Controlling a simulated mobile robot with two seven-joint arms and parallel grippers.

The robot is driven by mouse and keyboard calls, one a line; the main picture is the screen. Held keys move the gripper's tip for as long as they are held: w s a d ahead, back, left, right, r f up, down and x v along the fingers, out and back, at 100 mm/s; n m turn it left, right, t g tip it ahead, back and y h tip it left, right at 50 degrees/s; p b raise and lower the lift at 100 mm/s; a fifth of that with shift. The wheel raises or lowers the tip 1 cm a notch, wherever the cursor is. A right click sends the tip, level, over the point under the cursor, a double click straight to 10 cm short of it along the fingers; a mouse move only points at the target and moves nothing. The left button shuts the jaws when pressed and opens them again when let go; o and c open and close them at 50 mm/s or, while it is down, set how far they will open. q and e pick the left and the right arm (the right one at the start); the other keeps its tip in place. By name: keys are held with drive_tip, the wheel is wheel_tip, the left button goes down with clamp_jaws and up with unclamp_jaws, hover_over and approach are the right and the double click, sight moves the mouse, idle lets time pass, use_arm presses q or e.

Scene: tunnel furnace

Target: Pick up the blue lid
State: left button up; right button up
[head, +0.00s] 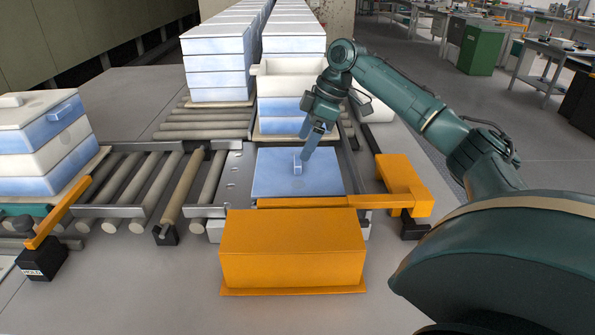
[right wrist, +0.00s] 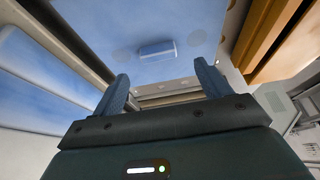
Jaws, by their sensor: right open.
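The blue lid (head: 268,178) lies flat at the end of the roller line in the head view, with a small raised handle (head: 297,165) at its middle. In the right wrist view the lid (right wrist: 190,22) fills the upper part, and its handle (right wrist: 157,50) shows beyond and between the fingertips. My right gripper (head: 307,147) is over the lid, close to the handle. It is open and empty, with both fingers (right wrist: 163,82) apart in the wrist view. Whether a fingertip touches the lid cannot be told. My left gripper is not in view.
An orange box (head: 292,250) stands in front of the lid, with an orange bar (head: 310,202) along the lid's near edge. An orange block (head: 402,180) is at right. Stacked blue and white boxes (head: 290,108) stand behind; another stack (head: 45,145) is at left beyond rollers (head: 140,180).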

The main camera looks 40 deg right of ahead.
sight(298, 160)
drive_tip(key=x, duration=0.5)
drive_tip(key=shift+s+d+f, duration=0.1)
drive_tip(key=shift+d+f, duration=0.1)
drive_tip(key=c, duration=1.4)
drive_tip(key=shift+r, duration=0.15)
drive_tip(key=shift+c, duration=0.2)
